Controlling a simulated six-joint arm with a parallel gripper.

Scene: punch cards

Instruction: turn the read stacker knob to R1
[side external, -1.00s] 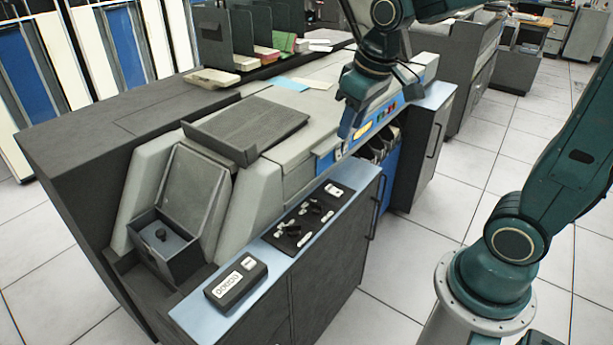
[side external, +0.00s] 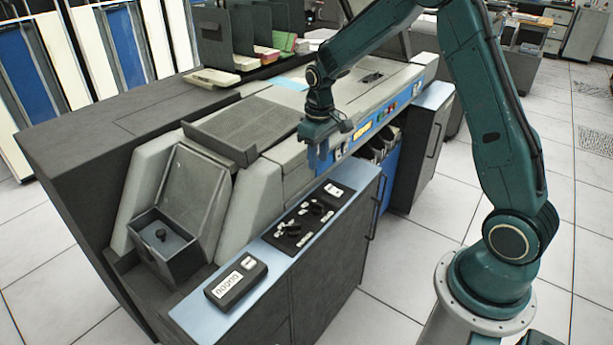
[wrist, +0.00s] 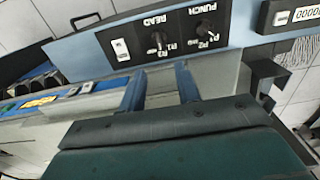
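The read stacker knob (side external: 317,208) is a black knob on a dark panel (side external: 305,222) on the blue ledge. In the wrist view this knob (wrist: 158,40) sits by the upside-down READ label, between a white switch and the punch knob (wrist: 205,32). Its pointer's exact setting is too small to tell. My gripper (side external: 319,167) hangs above and behind the panel, apart from the knob. In the wrist view its two blue fingers (wrist: 160,85) are spread with nothing between them, and the read knob shows beyond their tips.
The white switch (side external: 335,190) is on the panel's far end. A counter box (side external: 236,284) sits on the near end of the ledge. The machine's grey body (side external: 258,182) rises behind the panel. A row of coloured buttons (side external: 377,118) lies to the right. The air above the panel is clear.

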